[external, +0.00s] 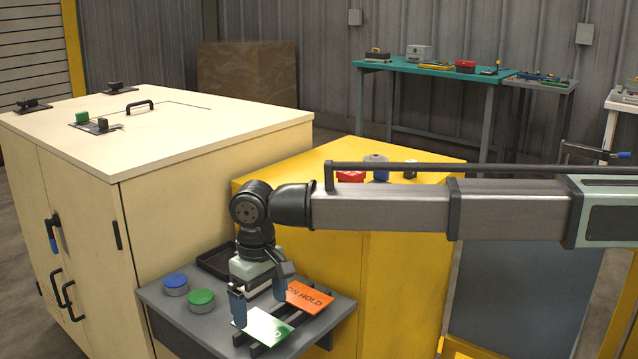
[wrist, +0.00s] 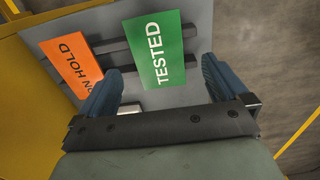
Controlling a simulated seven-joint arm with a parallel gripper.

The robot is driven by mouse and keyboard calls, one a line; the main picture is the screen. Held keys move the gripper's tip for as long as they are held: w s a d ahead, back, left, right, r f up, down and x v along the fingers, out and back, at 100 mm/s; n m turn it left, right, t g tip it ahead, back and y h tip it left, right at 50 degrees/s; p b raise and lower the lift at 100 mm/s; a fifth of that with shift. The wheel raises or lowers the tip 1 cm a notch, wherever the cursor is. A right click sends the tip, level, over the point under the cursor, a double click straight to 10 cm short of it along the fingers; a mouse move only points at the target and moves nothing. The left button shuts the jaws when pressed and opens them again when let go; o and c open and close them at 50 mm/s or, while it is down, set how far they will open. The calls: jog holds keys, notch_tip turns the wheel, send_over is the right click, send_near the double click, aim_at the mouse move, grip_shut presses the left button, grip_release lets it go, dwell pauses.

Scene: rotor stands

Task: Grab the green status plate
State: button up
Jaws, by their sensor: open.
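The green status plate (wrist: 157,52), marked TESTED, lies on dark rails on a small grey table. In the external view the green plate (external: 264,327) is at the table's front edge. My gripper (wrist: 158,78) is open, with its two blue fingers apart and the plate's near end between them in the wrist view. In the external view my gripper (external: 262,298) is low over the table, beside the plate. I cannot tell whether a finger touches it. An orange ON HOLD plate (wrist: 69,63) lies left of the green one in the wrist view; it also shows in the external view (external: 310,299).
A blue button (external: 176,284) and a green button (external: 201,300) stand on the grey table (external: 160,303), near a black tray (external: 212,263). A cream cabinet (external: 210,160) and a yellow cabinet (external: 400,270) stand close by. The right side in the wrist view is open floor.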

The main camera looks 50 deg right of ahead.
aim_at(262, 326)
jog(key=shift+w+d+f, duration=0.1)
jog(key=shift+d+f, duration=0.05)
jog(key=shift+f, duration=1.75)
jog(key=shift+c, duration=0.5)
jog(key=c, duration=1)
jog(key=shift+r, duration=0.15)
